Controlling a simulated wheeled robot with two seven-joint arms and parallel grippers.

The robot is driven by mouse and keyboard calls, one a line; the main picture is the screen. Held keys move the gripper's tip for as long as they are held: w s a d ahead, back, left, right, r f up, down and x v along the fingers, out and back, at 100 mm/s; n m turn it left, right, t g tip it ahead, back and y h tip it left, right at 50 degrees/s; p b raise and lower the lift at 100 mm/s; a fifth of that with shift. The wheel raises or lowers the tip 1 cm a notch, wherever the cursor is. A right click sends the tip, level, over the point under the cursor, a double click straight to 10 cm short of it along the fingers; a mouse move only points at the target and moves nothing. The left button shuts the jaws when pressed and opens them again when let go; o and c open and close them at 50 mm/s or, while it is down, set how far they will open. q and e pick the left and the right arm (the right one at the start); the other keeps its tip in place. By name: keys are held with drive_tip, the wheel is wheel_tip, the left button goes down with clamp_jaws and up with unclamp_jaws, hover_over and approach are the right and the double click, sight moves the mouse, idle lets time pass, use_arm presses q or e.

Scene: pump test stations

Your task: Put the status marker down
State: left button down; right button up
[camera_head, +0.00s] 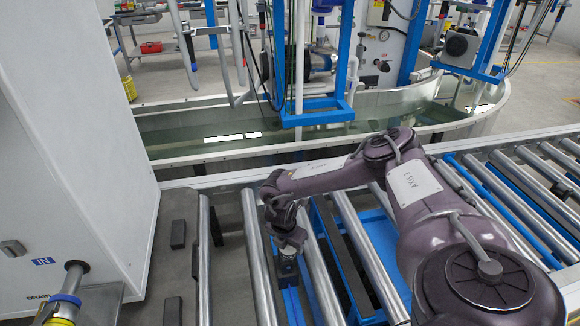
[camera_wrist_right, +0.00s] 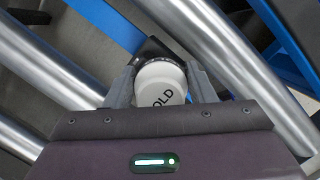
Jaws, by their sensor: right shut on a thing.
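The status marker (camera_wrist_right: 160,88) has a round white top with black letters, of which "OLD" shows in the right wrist view. A dark base shows behind the white top. My right gripper (camera_wrist_right: 162,76) is shut on the marker, with one finger on each side of it. In the head view my right gripper (camera_head: 289,243) points down over the metal rollers, left of the picture's middle. A dark block shows just below it there; I cannot tell whether it touches anything underneath. My left gripper is not in view.
The roller conveyor (camera_head: 255,258) runs below the gripper, with open gaps and blue rails between rollers. Small black blocks (camera_head: 178,234) lie on the grey surface to the left. A white cabinet (camera_head: 75,120) stands at the left. A water tank (camera_head: 215,140) lies behind.

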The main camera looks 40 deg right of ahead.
drive_tip(key=o, duration=1)
